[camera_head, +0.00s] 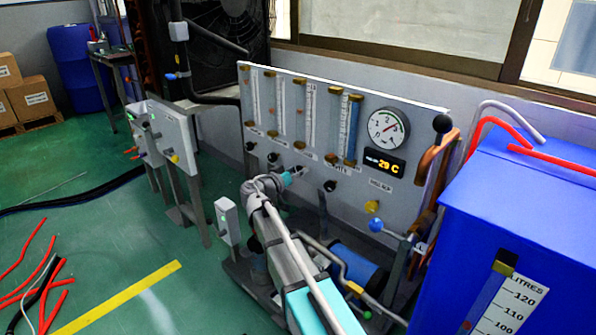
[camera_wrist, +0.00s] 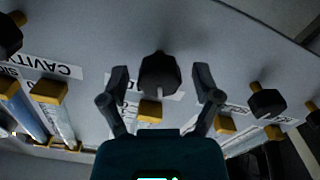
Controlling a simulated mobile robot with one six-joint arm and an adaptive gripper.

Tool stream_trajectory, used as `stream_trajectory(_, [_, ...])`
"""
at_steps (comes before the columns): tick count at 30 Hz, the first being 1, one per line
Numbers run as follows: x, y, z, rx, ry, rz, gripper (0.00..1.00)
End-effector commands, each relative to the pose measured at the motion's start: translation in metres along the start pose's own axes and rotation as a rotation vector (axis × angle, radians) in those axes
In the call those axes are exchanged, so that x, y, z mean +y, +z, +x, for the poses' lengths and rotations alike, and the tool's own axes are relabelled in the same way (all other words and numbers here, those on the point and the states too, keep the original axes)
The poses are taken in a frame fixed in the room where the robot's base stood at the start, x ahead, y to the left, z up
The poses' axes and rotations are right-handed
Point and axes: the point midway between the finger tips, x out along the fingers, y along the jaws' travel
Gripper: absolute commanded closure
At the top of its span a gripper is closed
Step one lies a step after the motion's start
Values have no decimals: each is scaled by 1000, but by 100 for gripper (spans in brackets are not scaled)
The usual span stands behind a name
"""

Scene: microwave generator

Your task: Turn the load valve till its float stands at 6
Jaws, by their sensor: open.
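A grey upright panel (camera_head: 345,172) carries a row of flow tubes with black valve knobs below them. My gripper (camera_head: 296,173) reaches the panel at the third knob from the left, which it hides in the head view. In the wrist view, which is upside down, this black knob (camera_wrist: 160,73) sits between the two spread fingers, with a gap on both sides. The label behind it is mostly covered; only a letter like D shows. The tube above it (camera_head: 305,112) has a scale, but its float is too small to read.
The CAVITY knob (camera_wrist: 10,35) is on one side of my gripper, another black knob (camera_wrist: 267,102) on the other. A dial gauge (camera_head: 388,128) and a 29 C display (camera_head: 384,163) are on the panel. A blue tank (camera_head: 520,215) stands at right.

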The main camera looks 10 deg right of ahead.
Motion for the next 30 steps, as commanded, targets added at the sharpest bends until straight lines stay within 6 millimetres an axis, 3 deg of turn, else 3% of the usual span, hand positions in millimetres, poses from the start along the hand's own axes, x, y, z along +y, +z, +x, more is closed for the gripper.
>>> stream_trajectory(8, [0,0,-3,0,-1,0,19])
stream_trajectory(14, [0,0,-15,1,-2,0,19])
stream_trajectory(30, [1,0,-93,0,-2,0,19])
